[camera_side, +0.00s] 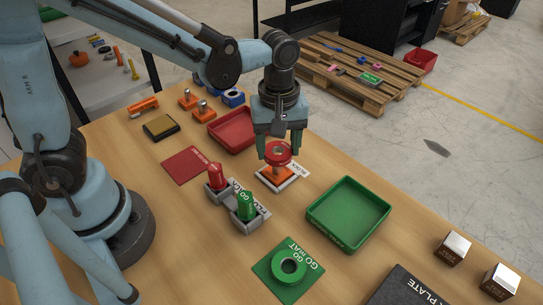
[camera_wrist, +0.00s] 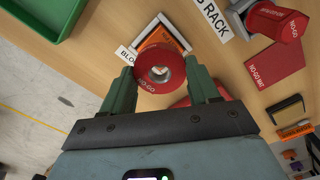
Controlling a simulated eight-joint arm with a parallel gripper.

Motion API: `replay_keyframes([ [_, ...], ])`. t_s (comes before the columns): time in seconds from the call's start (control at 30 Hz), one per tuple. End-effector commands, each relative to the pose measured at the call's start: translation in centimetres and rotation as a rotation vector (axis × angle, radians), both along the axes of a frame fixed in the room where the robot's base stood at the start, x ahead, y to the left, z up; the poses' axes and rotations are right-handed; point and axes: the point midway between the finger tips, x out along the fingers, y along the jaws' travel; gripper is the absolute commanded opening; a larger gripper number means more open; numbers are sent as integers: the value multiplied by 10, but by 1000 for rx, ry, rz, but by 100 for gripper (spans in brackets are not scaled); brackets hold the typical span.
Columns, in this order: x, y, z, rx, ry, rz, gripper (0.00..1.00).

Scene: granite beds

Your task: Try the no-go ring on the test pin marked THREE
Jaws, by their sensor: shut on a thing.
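The red no-go ring (camera_side: 277,153) is held between the green fingers of my gripper (camera_side: 279,148); in the wrist view the ring (camera_wrist: 160,84) shows its NO-GO lettering. Below it is an orange block (camera_side: 277,178) in a pale holder with a partly hidden BLOCK label. A pale metallic spot shows through the ring's bore in the wrist view. I cannot tell whether the ring is around a pin or only above it. Other orange blocks with silver pins (camera_side: 203,108) stand at the back left. No mark THREE is readable.
Just in front stands the plug rack (camera_side: 246,222) with red and green plugs. A red tray (camera_side: 218,121) is behind, a green tray (camera_side: 348,212) to the right. The red no-go mat (camera_side: 183,168) is empty; a green ring (camera_side: 290,268) lies on the GO mat.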

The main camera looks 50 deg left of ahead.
Motion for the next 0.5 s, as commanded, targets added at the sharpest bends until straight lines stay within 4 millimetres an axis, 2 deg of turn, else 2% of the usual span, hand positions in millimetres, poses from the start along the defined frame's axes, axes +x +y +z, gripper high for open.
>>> replay_keyframes([
  [0.5, 0, 0, 19, 0, 0, 0, 22],
])
